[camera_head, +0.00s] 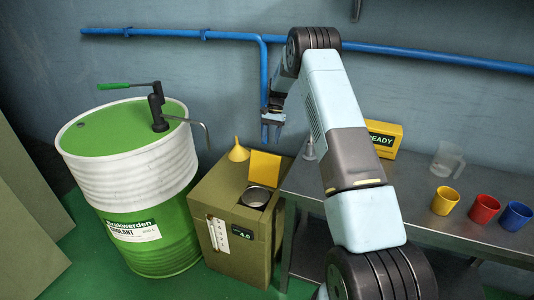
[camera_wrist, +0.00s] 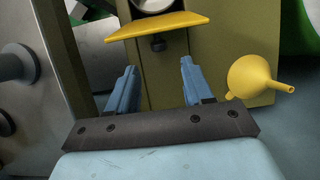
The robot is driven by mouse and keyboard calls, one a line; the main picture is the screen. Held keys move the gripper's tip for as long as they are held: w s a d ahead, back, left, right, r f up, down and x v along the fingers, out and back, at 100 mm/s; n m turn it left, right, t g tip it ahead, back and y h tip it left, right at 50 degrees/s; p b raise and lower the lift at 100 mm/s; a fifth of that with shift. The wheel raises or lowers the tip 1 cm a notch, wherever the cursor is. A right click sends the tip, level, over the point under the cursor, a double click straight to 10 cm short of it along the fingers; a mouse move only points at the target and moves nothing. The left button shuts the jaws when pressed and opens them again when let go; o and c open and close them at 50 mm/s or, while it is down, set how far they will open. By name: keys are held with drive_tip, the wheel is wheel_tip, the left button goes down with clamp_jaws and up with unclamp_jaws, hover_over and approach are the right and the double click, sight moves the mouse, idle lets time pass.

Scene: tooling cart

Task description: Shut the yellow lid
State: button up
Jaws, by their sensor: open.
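The yellow lid (camera_head: 265,168) stands raised at the back of a round opening (camera_head: 256,197) on top of the olive tank (camera_head: 226,208). In the wrist view the lid (camera_wrist: 160,25) shows as a yellow plate beyond the fingertips, with part of the opening (camera_wrist: 152,4) behind it. My gripper (camera_head: 272,117) is above and behind the lid in the head view, apart from it. In the wrist view the two blue fingers of my gripper (camera_wrist: 159,75) are spread with nothing between them.
A yellow funnel (camera_head: 238,152) stands on the tank left of the lid; it also shows in the wrist view (camera_wrist: 252,78). A green and white drum (camera_head: 130,185) stands left. The metal cart (camera_head: 400,192) at right carries a yellow box (camera_head: 385,140), a clear jug (camera_head: 447,160) and coloured cups (camera_head: 485,208).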

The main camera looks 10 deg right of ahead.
sight(265, 168)
drive_tip(key=x, duration=0.7)
drive_tip(key=shift+w, duration=0.1)
clamp_jaws()
idle(0.4)
drive_tip(key=shift+a, duration=0.1)
